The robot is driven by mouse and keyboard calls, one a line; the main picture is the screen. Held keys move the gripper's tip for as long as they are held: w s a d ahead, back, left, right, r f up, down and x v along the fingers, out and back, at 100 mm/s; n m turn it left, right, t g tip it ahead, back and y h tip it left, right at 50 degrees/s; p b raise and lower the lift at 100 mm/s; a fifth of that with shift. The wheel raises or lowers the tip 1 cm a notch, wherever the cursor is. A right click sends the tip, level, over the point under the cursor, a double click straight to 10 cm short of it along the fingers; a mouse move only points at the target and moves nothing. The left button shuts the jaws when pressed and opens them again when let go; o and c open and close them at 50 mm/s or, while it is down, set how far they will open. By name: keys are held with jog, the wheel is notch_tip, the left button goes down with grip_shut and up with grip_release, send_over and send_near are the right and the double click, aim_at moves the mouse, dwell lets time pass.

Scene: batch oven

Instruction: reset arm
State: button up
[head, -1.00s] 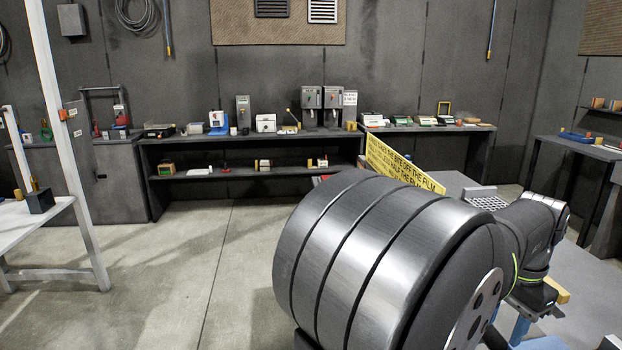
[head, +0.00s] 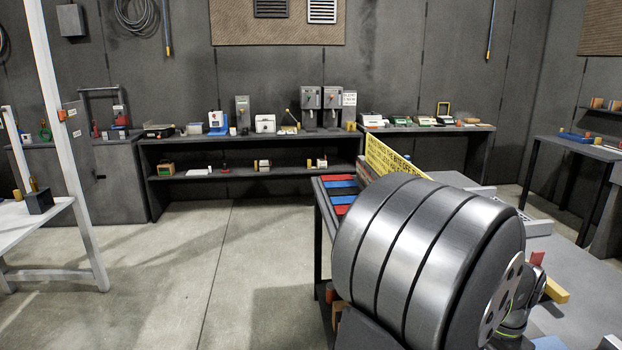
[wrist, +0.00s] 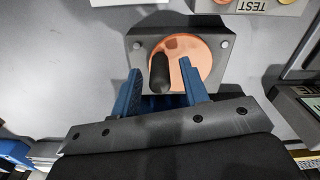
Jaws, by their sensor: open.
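My gripper (wrist: 160,67) shows in the wrist view with two blue fingers spread apart. It is open. Between the fingers in the picture is a dark rounded knob or handle (wrist: 159,74) in front of an orange disc (wrist: 187,46) on a grey square plate (wrist: 143,44). No finger is seen closed on the handle; how far the fingers are from it I cannot tell. In the head view my large arm joint fills the lower right, and the gripper is hidden.
A grey worktable with red and blue strips (head: 340,184) and a yellow sign (head: 390,158) lies around my arm. A panel marked TEST (wrist: 250,5) is beside the disc. A back bench (head: 250,140) holds several devices. The floor (head: 240,260) at left is clear.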

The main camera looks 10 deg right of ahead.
notch_tip(320, 180, down, 2)
jog(key=shift+d+r+n, duration=0.15)
jog(key=shift+n, duration=0.25)
jog(key=shift+s+d+n, duration=0.15)
jog(key=shift+d+n, duration=0.2)
jog(key=shift+n, duration=0.8)
jog(key=shift+s+d+n, duration=0.1)
jog(key=shift+d+n, duration=0.2)
jog(key=shift+n, duration=0.85)
jog(key=o, duration=1.3)
jog(key=shift+r, duration=0.1)
jog(key=s+d+r+n+t+h, duration=0.1)
jog(key=s+r+n, duration=0.15)
jog(key=r, duration=0.75)
jog(key=s+d+r+n+t+h, duration=0.15)
jog(key=r+n, duration=0.25)
jog(key=r, duration=0.6)
jog(key=s+d+r+n+h, duration=0.1)
jog(key=s+r+n+h, duration=0.2)
jog(key=r, duration=0.7)
notch_tip(320, 180, down, 9)
jog(key=w+d+y, duration=0.1)
jog(key=w+d, duration=0.1)
jog(key=d, duration=0.1)
jog(key=shift+f+n, duration=0.2)
jog(key=shift+n, duration=0.15)
